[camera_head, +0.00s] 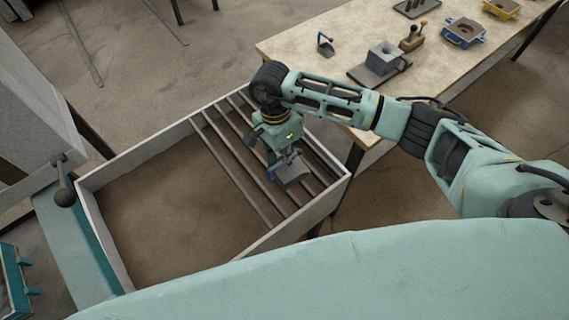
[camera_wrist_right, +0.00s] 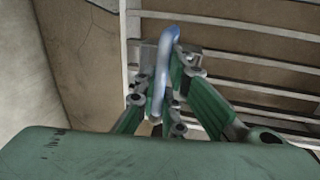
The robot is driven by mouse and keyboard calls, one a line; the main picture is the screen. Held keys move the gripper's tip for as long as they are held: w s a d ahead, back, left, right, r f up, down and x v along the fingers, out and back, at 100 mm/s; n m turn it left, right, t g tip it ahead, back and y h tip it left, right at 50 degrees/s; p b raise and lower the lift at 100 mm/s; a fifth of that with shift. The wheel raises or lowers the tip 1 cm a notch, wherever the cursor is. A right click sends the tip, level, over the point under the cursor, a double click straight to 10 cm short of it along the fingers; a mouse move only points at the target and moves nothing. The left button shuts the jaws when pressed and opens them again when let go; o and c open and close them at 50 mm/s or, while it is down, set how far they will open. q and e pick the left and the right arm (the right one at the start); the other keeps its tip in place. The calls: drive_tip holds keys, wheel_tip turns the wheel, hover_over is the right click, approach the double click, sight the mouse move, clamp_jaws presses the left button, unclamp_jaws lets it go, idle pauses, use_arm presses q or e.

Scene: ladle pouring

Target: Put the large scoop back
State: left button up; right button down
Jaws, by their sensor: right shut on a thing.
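My right gripper (camera_head: 274,168) points down over the barred end of the bin and is shut on a scoop. The scoop (camera_head: 293,173) has a grey metal pan and a blue handle, and hangs over the bars. In the right wrist view, the blue handle (camera_wrist_right: 166,62) runs between the fingers of my right gripper (camera_wrist_right: 162,92). The grey pan is mostly hidden there behind the handle and fingers. I cannot tell whether the pan touches the bars. My left gripper is not in view.
The sand-filled bin (camera_head: 135,160) has pale walls and several metal bars (camera_head: 230,167) across its right part. The table (camera_head: 300,45) behind holds a grey block mould (camera_head: 383,60), a blue mould (camera_head: 463,33) and a yellow one (camera_head: 501,8). A lever with a dark knob (camera_head: 64,196) stands at left.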

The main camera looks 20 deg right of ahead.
sight(286, 179)
wheel_tip(286, 179, down, 3)
drive_tip(key=shift+s+p, duration=0.1)
drive_tip(key=shift+p, duration=0.6)
drive_tip(key=shift+f, duration=0.2)
drive_tip(key=shift+f, duration=0.1)
drive_tip(key=c, duration=1.8)
unclamp_jaws()
drive_tip(key=shift+c, duration=0.2)
wheel_tip(286, 179, up, 8)
drive_tip(key=w+b, duration=0.1)
drive_tip(key=b, duration=0.2)
drive_tip(key=shift+w+a+f+b, duration=0.15)
drive_tip(key=shift+a+f+b, duration=0.1)
drive_tip(key=shift+b, duration=0.15)
